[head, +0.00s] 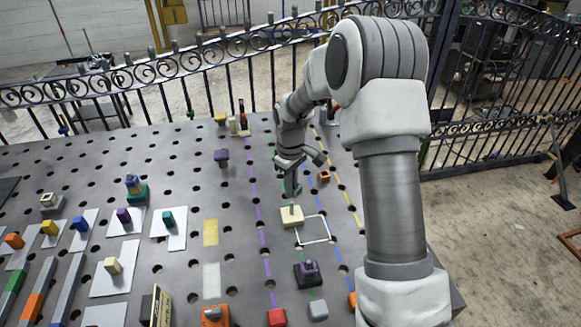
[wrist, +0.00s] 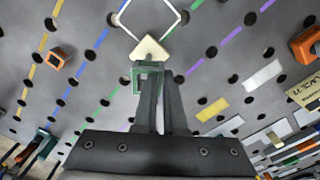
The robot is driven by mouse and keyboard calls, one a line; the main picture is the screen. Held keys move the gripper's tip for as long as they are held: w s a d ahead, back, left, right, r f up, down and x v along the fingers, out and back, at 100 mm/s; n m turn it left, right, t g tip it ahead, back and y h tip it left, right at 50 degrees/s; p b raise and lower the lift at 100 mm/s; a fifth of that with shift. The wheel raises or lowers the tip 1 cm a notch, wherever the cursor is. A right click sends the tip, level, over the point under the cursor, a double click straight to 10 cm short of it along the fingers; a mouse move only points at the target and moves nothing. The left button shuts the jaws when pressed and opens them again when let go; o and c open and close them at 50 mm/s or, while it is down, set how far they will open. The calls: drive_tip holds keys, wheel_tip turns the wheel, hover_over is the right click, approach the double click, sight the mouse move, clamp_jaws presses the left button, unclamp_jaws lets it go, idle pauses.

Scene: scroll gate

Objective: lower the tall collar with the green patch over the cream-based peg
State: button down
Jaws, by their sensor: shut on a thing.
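The cream-based peg (head: 291,216) stands on the perforated table, its thin grey pin pointing up. Its cream base shows in the wrist view (wrist: 150,47), just beyond my fingertips. My gripper (head: 291,190) points down above the peg. In the wrist view my gripper (wrist: 155,82) is shut on a green square-framed collar (wrist: 136,82), held at the fingertips. The frame looks open in the middle. The collar is small and partly hidden by the fingers in the head view. I cannot tell whether the pin is inside it.
A white square outline (head: 327,229) lies right of the peg. An orange hollow block (head: 324,175) stands behind it, and a purple piece on a dark base (head: 308,272) stands in front. Several coloured blocks on pale plates fill the left. An iron fence (head: 180,70) runs behind the table.

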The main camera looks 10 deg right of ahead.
drive_tip(key=shift+w+a+r+n+p, duration=0.1)
drive_tip(key=shift+w+r+n+p, duration=0.2)
drive_tip(key=shift+w+n, duration=0.4)
drive_tip(key=shift+f+b, duration=1.5)
drive_tip(key=shift+f, duration=0.9)
drive_tip(key=shift+f+b, duration=0.6)
drive_tip(key=shift+f, duration=0.2)
drive_tip(key=shift+s+f, duration=0.15)
drive_tip(key=shift+f, duration=0.15)
